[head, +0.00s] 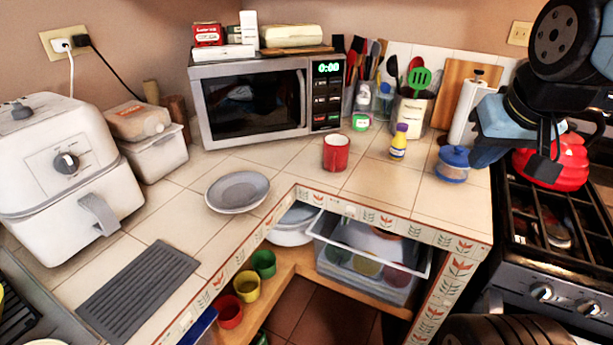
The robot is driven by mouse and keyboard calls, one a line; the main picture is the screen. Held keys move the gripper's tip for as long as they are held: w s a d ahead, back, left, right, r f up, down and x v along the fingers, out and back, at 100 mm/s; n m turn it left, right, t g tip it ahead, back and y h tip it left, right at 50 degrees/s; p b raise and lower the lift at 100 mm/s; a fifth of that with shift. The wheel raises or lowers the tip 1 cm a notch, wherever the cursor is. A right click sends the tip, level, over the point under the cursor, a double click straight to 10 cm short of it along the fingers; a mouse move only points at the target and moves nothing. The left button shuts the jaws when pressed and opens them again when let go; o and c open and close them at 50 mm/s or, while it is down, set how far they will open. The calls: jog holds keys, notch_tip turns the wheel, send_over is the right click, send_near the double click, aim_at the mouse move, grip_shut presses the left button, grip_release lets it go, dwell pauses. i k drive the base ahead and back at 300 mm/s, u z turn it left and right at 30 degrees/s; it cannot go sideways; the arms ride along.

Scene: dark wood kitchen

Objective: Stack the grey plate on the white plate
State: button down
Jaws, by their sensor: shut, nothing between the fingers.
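The grey plate (238,188) lies flat on the tiled counter, left of centre, near the inner corner edge. A thin pale rim (236,211) shows under its front edge. It looks like the white plate beneath it, mostly hidden, but I cannot tell for sure. No other white plate shows clearly on the counter. My gripper (484,154) hangs at the upper right, above the counter by the blue pot and the stove. It is shut and empty, well apart from the plates.
A red mug (336,152), a yellow-and-purple bottle (398,142) and a blue lidded pot (453,164) stand on the counter. The microwave (265,98) is behind, the air fryer (63,165) left. A red kettle (552,160) sits on the stove. A grey ribbed mat (138,280) lies front left.

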aim_at(239, 190)
jog(key=z, duration=0.65)
jog(key=k, duration=1.3)
jog(key=u, duration=1.15)
jog(key=i, duration=1)
jog(key=z, duration=0.05)
